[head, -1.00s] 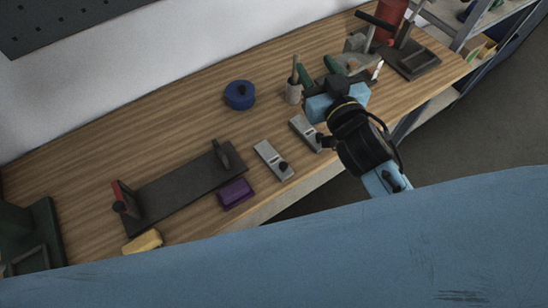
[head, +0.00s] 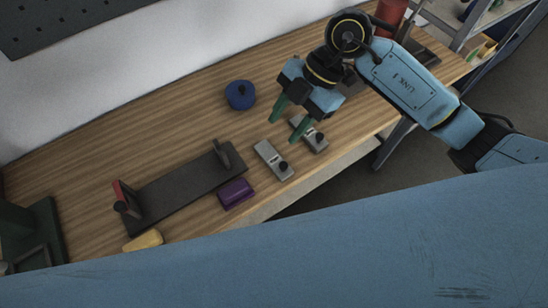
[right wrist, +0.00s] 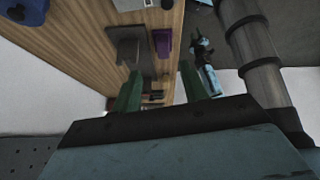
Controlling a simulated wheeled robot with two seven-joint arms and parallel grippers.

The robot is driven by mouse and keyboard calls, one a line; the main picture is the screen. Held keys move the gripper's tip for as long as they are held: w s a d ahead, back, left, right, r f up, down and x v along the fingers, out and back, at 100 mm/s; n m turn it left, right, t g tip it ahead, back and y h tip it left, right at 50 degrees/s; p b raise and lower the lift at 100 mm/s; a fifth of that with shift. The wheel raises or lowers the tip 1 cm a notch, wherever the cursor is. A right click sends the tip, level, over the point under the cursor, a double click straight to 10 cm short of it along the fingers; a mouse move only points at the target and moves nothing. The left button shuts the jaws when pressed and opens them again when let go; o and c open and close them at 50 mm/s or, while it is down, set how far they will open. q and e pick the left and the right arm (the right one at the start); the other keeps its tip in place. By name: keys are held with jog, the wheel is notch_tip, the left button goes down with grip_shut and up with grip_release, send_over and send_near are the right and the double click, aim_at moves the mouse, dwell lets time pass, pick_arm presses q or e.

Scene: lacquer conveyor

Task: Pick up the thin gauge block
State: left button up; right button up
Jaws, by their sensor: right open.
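No block clearly shows as the thin gauge block, and I cannot tell which piece it is. Two flat grey metal pieces with dark knobs lie on the bench: a nearer one (head: 271,157) and a farther one (head: 318,142), partly covered by my gripper. A purple block (head: 236,193) and a yellow block (head: 143,241) lie further left. The purple block (right wrist: 163,42) also shows in the right wrist view. My right gripper (head: 289,118) is open and empty, its green fingers pointing down near the farther grey piece.
A dark plate (head: 175,189) with upright ends lies on the wooden bench (head: 185,115). A round blue container (head: 240,95) stands behind. A dark green fixture (head: 45,232) is at the left end. A red cylinder (head: 391,14) stands at the far right. Bare wood lies around the blue container.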

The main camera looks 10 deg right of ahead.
jog(key=d+h, duration=0.2)
jog(key=d, duration=0.1)
send_near(283, 164)
jog(key=a+f, duration=0.2)
jog(key=shift+m, duration=0.4)
jog(key=shift+s+d+x, duration=0.1)
jog(key=shift+d+x, duration=0.1)
jog(key=shift+x, duration=0.8)
jog(key=shift+s+d+x, duration=0.1)
jog(key=shift+d+x, duration=0.1)
jog(key=shift+x, duration=0.8)
jog(key=shift+s+d+x, duration=0.1)
jog(key=shift+d+x, duration=0.1)
jog(key=shift+x, duration=0.8)
jog(key=shift+f, duration=0.15)
grip_shut()
